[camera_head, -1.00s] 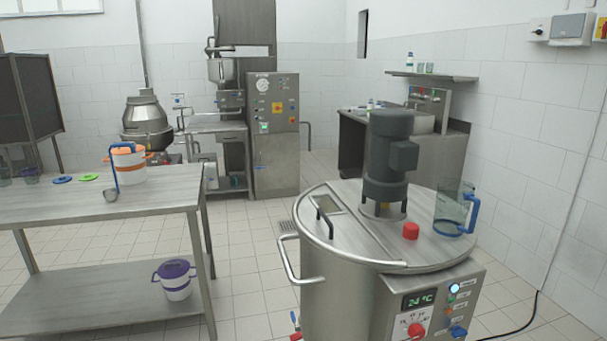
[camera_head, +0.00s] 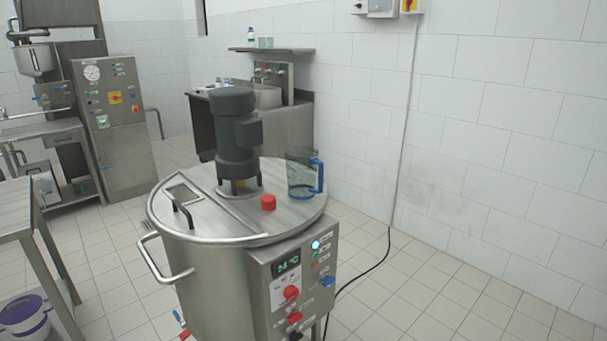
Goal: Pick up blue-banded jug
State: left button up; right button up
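The blue-banded jug (camera_head: 300,174) is clear with a blue handle on its right side and a blue band at its base. It stands upright on the right part of the round steel lid (camera_head: 240,225) of the vat, behind a red knob (camera_head: 268,202) and to the right of the dark motor (camera_head: 236,135). Neither of my grippers shows in the head view.
The steel vat (camera_head: 205,280) has a handle at its left and a control box (camera_head: 297,285) at its front. A steel table (camera_head: 22,215) stands at the left edge, with a purple-lidded bucket (camera_head: 24,314) on its lower shelf. A black cable (camera_head: 372,268) runs over the floor. The tiled floor (camera_head: 440,295) at the right is clear.

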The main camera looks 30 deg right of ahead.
aim_at(302, 162)
jog(key=i+l+z, duration=0.15)
jog(key=z, duration=0.25)
jog(key=i+l+z, duration=0.25)
jog(key=z, duration=0.15)
jog(key=i+l+z, duration=0.1)
jog(key=z, duration=0.3)
jog(key=i, duration=0.1)
